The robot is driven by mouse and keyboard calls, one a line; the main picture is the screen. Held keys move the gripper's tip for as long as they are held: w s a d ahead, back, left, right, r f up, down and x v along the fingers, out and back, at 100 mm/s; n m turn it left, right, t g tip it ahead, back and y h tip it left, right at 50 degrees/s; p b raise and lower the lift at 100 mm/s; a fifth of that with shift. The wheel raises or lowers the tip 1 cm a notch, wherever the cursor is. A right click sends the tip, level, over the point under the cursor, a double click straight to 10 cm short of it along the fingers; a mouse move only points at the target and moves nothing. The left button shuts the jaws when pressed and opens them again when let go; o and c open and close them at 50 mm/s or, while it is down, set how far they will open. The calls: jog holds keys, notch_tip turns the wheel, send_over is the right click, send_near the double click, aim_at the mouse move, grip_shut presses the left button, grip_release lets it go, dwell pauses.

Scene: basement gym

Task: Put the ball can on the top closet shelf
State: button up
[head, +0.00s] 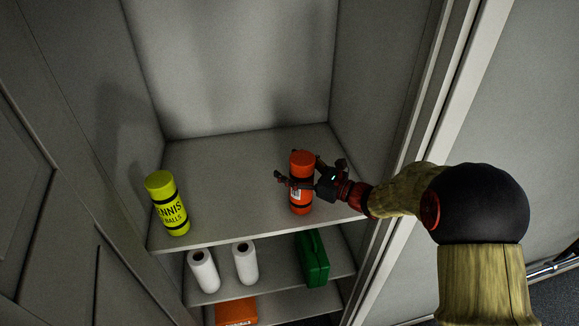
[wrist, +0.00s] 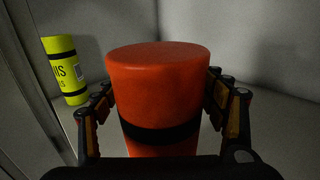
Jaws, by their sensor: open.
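An orange-red can (head: 300,168) with black bands stands upright on the top closet shelf (head: 230,190), right of the shelf's middle. In the wrist view the orange-red can (wrist: 158,85) fills the centre, between my fingers. A yellow tennis ball can (head: 168,204) stands upright at the left front of the same shelf; it also shows at the left of the wrist view (wrist: 63,70). My gripper (head: 302,182) is open, its fingers on either side of the orange-red can. Whether the fingers touch it, I cannot tell.
The shelf below holds two white rolls (head: 203,270) and a green case (head: 311,258). An orange box (head: 236,311) lies lower still. The closet's right door frame (head: 440,130) is close beside my arm. The top shelf is clear between the cans and behind them.

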jog(key=b, duration=0.2)
send_near(313, 176)
jog(key=x, duration=0.6)
jog(key=shift+r, duration=0.15)
jog(key=s+a+r+n+g+h, duration=0.1)
jog(key=s+n+g+h, duration=0.25)
jog(key=s+n, duration=0.5)
jog(key=s+a+r+n+g+h, duration=0.1)
jog(key=s+a+n+g+h, duration=0.25)
jog(key=s, duration=0.85)
jog(key=s+d+n+t+h, duration=0.2)
jog(key=s+d+n+h, duration=0.2)
jog(key=d, duration=0.5)
jog(key=s+d+r+n+t+h, duration=0.1)
jog(key=s+d+n+h, duration=0.3)
jog(key=s+d+n, duration=0.2)
jog(key=d+n, duration=0.1)
jog(key=d, duration=0.1)
jog(key=shift+s+d+r+n+t+h, duration=0.25)
jog(key=shift+s+d+n+t+h, duration=0.1)
jog(key=shift+s+n+t+h, duration=0.05)
